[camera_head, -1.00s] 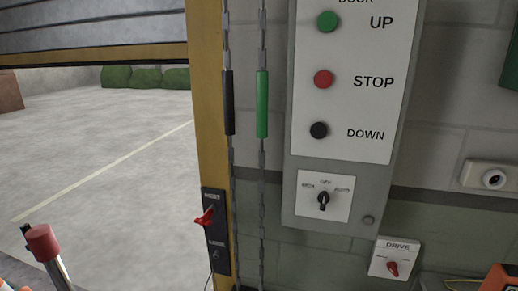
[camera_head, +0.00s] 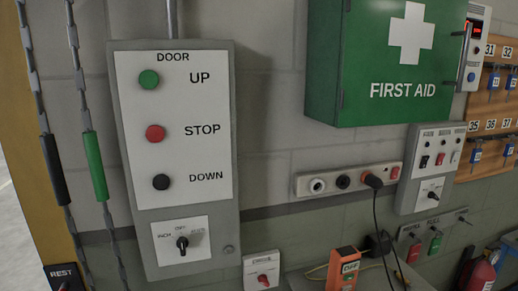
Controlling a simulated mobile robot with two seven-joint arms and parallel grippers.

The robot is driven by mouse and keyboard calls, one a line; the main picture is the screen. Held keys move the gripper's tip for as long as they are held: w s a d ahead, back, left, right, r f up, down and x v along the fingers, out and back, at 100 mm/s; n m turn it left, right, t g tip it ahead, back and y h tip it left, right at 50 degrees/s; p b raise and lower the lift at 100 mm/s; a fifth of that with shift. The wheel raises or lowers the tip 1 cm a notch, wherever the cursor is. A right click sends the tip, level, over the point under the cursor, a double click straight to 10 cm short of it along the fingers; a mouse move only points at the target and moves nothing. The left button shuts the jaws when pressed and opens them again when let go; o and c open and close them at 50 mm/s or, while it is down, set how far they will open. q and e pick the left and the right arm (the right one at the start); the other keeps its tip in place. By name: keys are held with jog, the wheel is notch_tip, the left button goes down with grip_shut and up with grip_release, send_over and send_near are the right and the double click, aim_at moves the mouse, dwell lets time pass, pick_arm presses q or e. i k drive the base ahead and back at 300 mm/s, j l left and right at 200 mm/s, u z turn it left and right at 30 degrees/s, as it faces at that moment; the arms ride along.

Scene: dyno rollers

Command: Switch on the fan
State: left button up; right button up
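No fan shows in the camera_head view, and I can read no label naming one. A grey switch panel (camera_head: 407,201) is on the wall at the right, below the first aid box. Neither of my grippers is in view.
A grey DOOR box (camera_head: 126,205) with UP, STOP and DOWN buttons hangs left, beside two chains. A socket strip (camera_head: 331,184) with a plugged cable, a DRIVE switch (camera_head: 262,271), an orange box (camera_head: 342,270), and a green first aid box (camera_head: 400,60) also show.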

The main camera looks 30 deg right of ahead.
aim_at(425, 159)
jog(key=z, duration=2.4)
jog(key=i+l, duration=0.3)
jog(key=i+l+u, duration=0.1)
jog(key=i+l, duration=0.2)
jog(key=l, duration=0.25)
jog(key=i+l, duration=0.25)
jog(key=l, duration=0.15)
jog(key=i+l, duration=0.3)
jog(key=l, duration=0.15)
jog(key=i+l+u, duration=0.1)
jog(key=i+l, duration=0.15)
jog(key=l, duration=0.2)
